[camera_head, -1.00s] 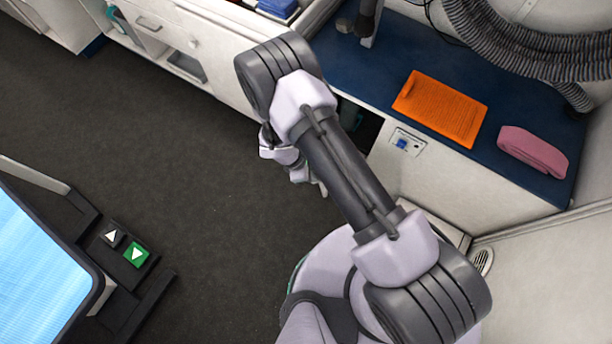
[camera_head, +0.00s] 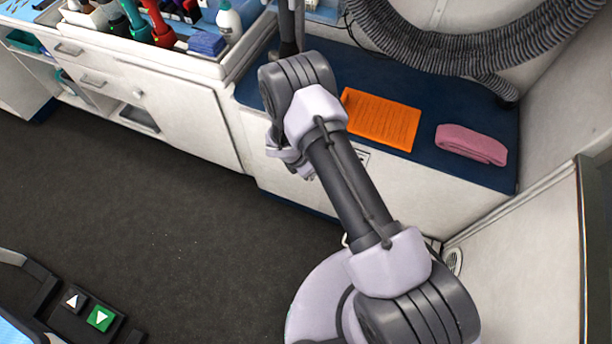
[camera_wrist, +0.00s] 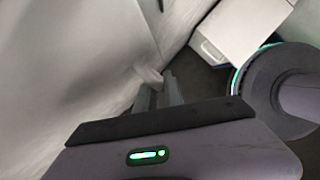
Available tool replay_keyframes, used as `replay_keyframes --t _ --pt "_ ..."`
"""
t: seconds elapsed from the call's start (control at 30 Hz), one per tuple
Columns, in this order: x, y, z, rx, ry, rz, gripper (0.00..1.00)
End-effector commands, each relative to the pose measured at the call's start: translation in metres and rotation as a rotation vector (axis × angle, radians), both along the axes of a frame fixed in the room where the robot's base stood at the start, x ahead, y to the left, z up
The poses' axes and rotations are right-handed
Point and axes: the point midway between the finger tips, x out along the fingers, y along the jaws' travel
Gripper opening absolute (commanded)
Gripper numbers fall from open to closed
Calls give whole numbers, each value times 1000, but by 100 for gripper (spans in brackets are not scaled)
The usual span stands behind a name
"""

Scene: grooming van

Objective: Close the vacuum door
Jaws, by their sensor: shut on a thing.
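The vacuum door appears to be the white front panel (camera_head: 300,195) below the blue-topped bench. In the head view it looks in line with the bench front, with no dark opening visible, though my arm covers part of it. In the wrist view a large pale panel (camera_wrist: 85,60) fills the left side, with a small white handle (camera_wrist: 148,75) on it. My gripper (camera_wrist: 160,84) is shut on this handle. In the head view my gripper (camera_head: 293,165) is beside the panel, its fingertips mostly hidden by the wrist.
A ribbed grey hose (camera_head: 450,55) hangs above. White cabinets (camera_head: 170,110) stand left.

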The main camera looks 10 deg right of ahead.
Motion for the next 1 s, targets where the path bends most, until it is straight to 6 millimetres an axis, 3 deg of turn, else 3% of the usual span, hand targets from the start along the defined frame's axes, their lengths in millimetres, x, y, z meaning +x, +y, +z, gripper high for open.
replay_keyframes --t 0.6,0.63,0.7,1.0 --pt "5 -7 0 -5 1 27 0" --pt "5 -7 0 -5 1 27 18" --pt "5 -7 0 -4 0 27 32" --pt "6 -5 1 -1 -2 32 33"
